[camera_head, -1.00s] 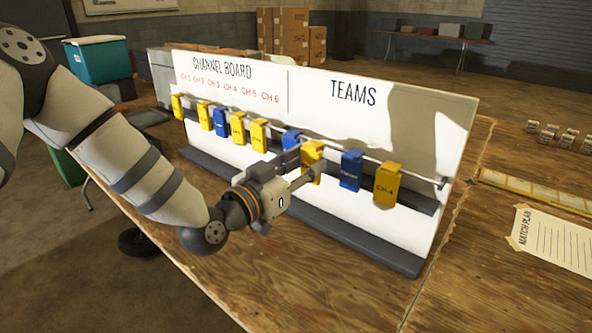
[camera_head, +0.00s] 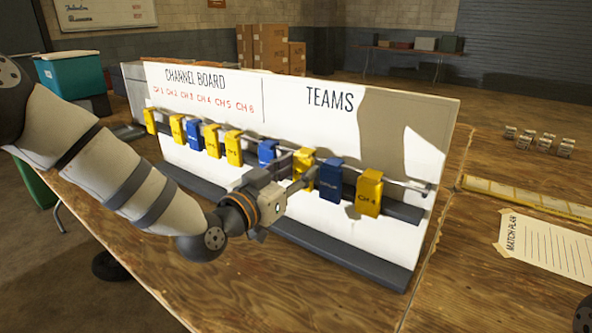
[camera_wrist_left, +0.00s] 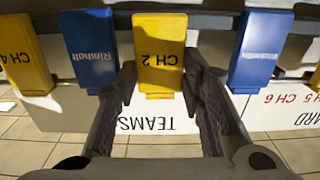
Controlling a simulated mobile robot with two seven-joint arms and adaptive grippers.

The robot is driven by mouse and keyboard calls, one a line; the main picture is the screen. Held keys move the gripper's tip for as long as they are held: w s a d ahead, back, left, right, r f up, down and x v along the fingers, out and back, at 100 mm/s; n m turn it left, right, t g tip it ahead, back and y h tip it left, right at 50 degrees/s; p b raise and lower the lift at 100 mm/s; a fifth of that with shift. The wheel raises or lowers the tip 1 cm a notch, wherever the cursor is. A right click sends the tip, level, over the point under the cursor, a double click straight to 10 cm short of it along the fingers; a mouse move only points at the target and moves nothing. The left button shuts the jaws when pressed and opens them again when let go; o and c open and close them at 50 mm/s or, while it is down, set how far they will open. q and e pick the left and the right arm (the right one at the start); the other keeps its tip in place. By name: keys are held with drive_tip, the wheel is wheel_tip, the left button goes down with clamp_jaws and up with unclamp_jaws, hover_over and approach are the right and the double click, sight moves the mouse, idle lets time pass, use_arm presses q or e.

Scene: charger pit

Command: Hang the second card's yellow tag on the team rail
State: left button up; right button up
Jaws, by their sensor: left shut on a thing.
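The yellow CH 2 tag (camera_wrist_left: 159,55) is between the two fingers of my left gripper (camera_wrist_left: 163,85) in the left wrist view, and the gripper is shut on it. In the head view this tag (camera_head: 302,158) is at the rail (camera_head: 396,181) under the word TEAMS, partly hidden by my gripper (camera_head: 303,183). Its top is level with the neighbouring tags; I cannot tell whether its hook bears on the rail. A blue tag (camera_head: 267,151) hangs to its left, another blue tag (camera_head: 330,181) close to its right, then the yellow CH 4 tag (camera_head: 369,193).
Several yellow and blue tags hang under CHANNEL BOARD, such as a yellow one (camera_head: 233,148). A dark ledge (camera_head: 340,255) runs along the foot of the white board (camera_head: 310,122). A match plan sheet (camera_head: 548,245) lies on the wooden table (camera_head: 455,285), which has free room at the front.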

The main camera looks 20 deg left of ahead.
use_arm(q)
drive_tip(key=o, duration=1.3)
